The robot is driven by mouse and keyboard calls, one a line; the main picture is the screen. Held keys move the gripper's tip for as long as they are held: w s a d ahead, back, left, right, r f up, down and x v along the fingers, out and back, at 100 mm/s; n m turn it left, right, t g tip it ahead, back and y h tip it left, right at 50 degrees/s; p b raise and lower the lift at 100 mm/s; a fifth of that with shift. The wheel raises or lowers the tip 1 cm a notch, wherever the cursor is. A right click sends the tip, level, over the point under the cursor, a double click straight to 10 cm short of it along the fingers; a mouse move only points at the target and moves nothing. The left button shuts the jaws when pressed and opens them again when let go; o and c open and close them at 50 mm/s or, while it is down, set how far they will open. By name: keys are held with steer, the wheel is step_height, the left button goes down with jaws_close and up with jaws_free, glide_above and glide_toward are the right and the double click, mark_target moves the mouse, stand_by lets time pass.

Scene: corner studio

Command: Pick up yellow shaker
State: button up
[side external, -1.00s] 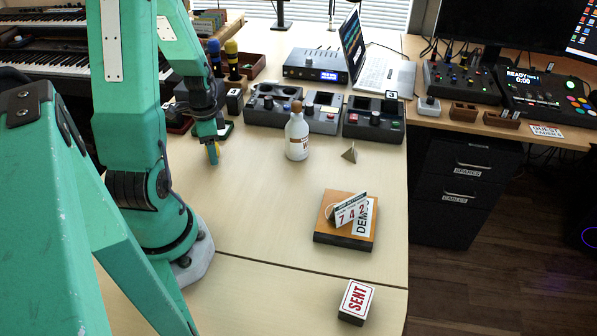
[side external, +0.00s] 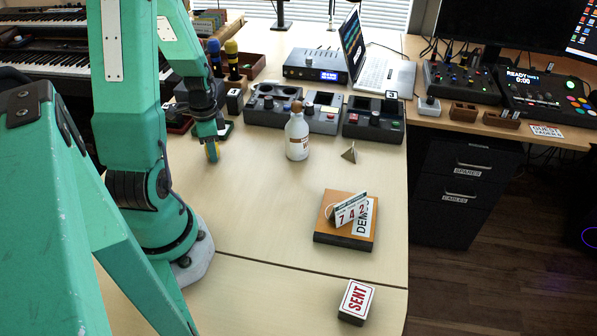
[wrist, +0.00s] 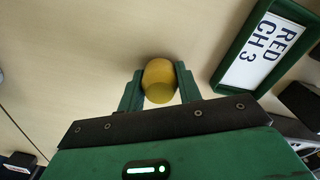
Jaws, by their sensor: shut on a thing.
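The yellow shaker (wrist: 159,80) is a small rounded yellow piece between the two green fingers of my gripper (wrist: 158,90) in the wrist view. My gripper is shut on it, with a finger against each side. In the side view the yellow shaker (side external: 212,152) shows as a small patch at the tip of my gripper (side external: 209,140), low over the pale desk. The fingers and arm hide part of it there. I cannot tell whether it touches the desk.
A white bottle with a cork (side external: 297,137) stands right of my gripper. A green-framed sign reading RED CH 3 (wrist: 262,48) lies close by. Control boxes (side external: 372,120) line the back. Desk between is clear.

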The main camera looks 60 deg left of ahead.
steer(key=shift+r, duration=0.2)
steer(key=shift+r, duration=1.2)
steer(key=shift+w+d+r, duration=0.15)
steer(key=shift+d+r, duration=0.1)
steer(key=shift+r, duration=0.6)
steer(key=w+d+r, duration=0.4)
steer(key=d+r, duration=0.2)
steer(key=d, duration=0.4)
steer(key=shift+d+r, duration=0.15)
steer(key=shift+r, duration=0.1)
steer(key=shift+w+d, duration=0.1)
